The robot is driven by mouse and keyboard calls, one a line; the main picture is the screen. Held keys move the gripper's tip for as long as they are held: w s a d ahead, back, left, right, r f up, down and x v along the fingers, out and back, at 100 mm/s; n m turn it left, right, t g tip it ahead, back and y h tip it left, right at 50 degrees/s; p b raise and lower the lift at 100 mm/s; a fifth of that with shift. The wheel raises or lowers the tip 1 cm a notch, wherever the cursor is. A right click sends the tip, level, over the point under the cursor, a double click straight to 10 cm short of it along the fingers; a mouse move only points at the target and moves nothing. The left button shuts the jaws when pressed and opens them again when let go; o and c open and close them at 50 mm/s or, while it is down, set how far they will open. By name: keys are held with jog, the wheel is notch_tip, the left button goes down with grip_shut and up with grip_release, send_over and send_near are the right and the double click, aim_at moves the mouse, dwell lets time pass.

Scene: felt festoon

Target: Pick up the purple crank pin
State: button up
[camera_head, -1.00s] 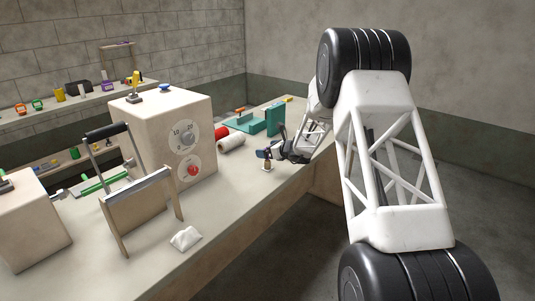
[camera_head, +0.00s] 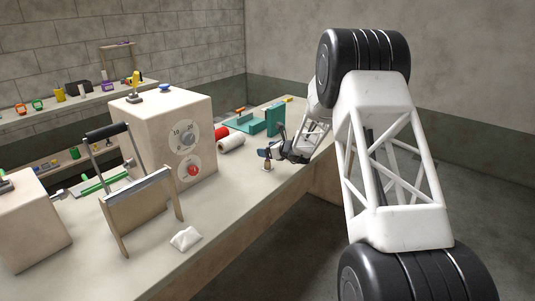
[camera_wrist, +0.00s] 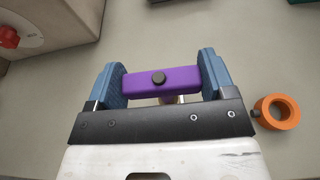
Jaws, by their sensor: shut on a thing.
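The purple crank pin (camera_wrist: 145,81) shows in the wrist view as a purple bar with a dark round knob on its face. It lies across the gap between the blue fingers of my gripper (camera_wrist: 162,80), which are shut on its two ends. A pale stem shows partly below the bar. In the head view my gripper (camera_head: 266,154) is low over the bench, right of the white and red rolls. A small tan and white upright piece (camera_head: 267,167) shows just under it. The purple is too small to make out there.
An orange ring (camera_wrist: 277,112) lies on the bench right of my gripper in the wrist view. A beige box with dials (camera_head: 165,140) stands to the left. A teal bracket (camera_head: 274,121) is behind. A crumpled white cloth (camera_head: 185,238) lies nearer on the bench (camera_head: 225,215).

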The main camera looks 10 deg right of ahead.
jog(key=shift+r, duration=0.15)
jog(key=shift+r, duration=4.9)
jog(key=shift+a, duration=0.1)
